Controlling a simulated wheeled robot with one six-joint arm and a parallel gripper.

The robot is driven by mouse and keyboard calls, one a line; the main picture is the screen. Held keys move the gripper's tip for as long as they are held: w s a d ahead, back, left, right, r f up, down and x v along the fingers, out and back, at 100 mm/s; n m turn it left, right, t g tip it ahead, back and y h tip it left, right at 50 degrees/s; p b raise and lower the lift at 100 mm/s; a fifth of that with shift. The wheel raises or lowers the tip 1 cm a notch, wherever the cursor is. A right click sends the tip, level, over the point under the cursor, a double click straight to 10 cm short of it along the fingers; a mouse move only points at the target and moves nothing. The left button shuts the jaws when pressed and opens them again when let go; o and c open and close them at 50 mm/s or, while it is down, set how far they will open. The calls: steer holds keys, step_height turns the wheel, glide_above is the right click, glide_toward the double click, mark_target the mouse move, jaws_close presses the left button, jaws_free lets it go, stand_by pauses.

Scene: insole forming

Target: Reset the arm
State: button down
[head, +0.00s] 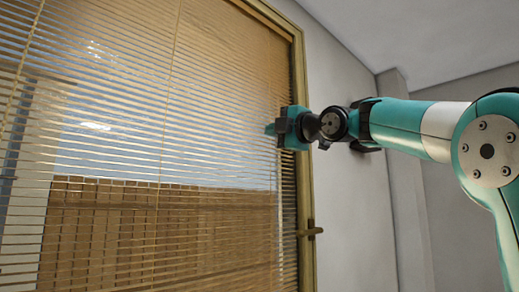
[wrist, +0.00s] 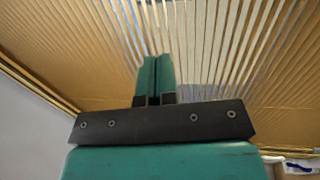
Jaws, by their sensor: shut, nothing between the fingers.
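My gripper (head: 271,129) is teal and black and sits at the end of my raised arm in the head view. It points left, in front of the right part of a slatted blind. In the wrist view my gripper (wrist: 155,72) shows its two teal fingers pressed together, with nothing between them. I cannot tell whether the fingertips touch the blind or stay just short of it.
The blind (head: 150,120) hangs over a glazed door with a wooden frame (head: 304,200). A door handle (head: 312,232) sits below my gripper. A pale wall (head: 345,230) lies to the right, behind my arm.

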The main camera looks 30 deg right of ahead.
steer(key=shift+v, duration=0.85)
steer(key=shift+r, duration=0.1)
steer(key=s+a+f+m+g+y, duration=0.1)
steer(key=s+a+f+m+g, duration=0.3)
steer(key=f, duration=0.6)
steer(key=a+f+m+g, duration=0.2)
steer(key=a+f+g, duration=0.1)
steer(key=a+f, duration=0.55)
steer(key=s+a+f+m+g+y, duration=0.1)
steer(key=s+a+f+m+g, duration=0.2)
steer(key=f, duration=0.8)
steer(key=s+a+f+m+g+h, duration=0.1)
steer(key=s+f+g, duration=0.3)
steer(key=s+f, duration=0.5)
steer(key=s+a+f+m+g+h, duration=0.1)
steer(key=s+a+f+m+g, duration=0.2)
steer(key=s+f, duration=0.7)
steer(key=shift+s+a+f+m+g+b, duration=0.15)
steer(key=shift+s+a+m+g+b, duration=0.3)
steer(key=shift+g, duration=0.65)
steer(key=shift+n, duration=0.25)
